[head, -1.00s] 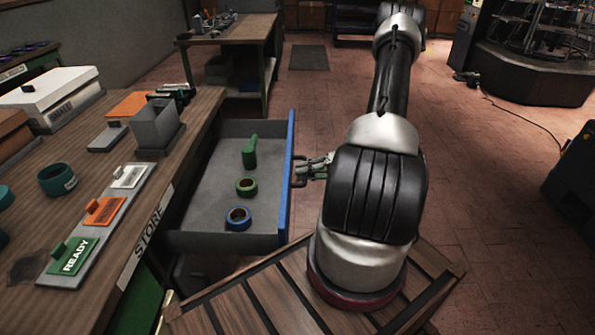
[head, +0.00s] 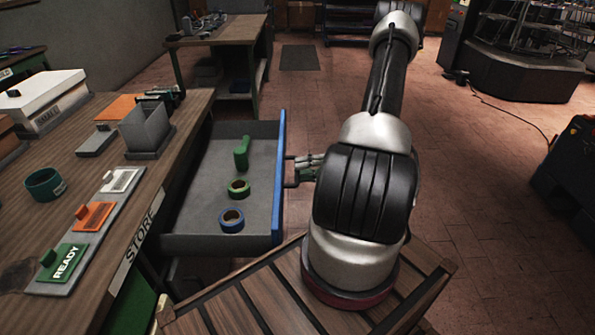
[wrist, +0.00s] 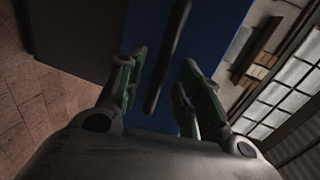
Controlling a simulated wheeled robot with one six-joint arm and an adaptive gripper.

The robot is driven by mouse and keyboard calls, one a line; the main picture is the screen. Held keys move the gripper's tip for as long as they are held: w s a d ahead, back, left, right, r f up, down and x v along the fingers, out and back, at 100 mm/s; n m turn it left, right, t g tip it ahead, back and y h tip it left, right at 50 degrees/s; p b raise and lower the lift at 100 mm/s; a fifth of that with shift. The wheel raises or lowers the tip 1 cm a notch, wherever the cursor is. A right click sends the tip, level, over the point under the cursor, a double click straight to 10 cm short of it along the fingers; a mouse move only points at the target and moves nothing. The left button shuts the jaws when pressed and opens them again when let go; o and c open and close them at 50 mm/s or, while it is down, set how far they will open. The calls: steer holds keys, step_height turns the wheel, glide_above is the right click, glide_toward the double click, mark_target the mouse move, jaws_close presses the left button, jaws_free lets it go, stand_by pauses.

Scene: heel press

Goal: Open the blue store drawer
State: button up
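The blue store drawer (head: 279,190) stands pulled well out of the bench marked STORE, its grey inside showing. It holds a green bottle-like object (head: 241,154), a green tape roll (head: 239,189) and a blue tape roll (head: 231,219). My gripper (head: 300,168) is at the dark handle (head: 288,184) on the drawer's blue front. In the wrist view, the two fingers (wrist: 160,88) are apart, with the dark handle bar (wrist: 168,55) between and just beyond them, before the blue front. I see no finger pressed on the bar; contact is unclear.
The wooden bench (head: 110,200) bears a grey open box (head: 147,130), a teal ring (head: 45,184) and a panel with READY (head: 64,263), orange and white plates. A second bench (head: 215,31) stands behind. The tiled floor (head: 470,190) at right is largely clear.

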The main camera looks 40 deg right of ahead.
steer(key=v, duration=0.9)
steer(key=shift+d, duration=0.15)
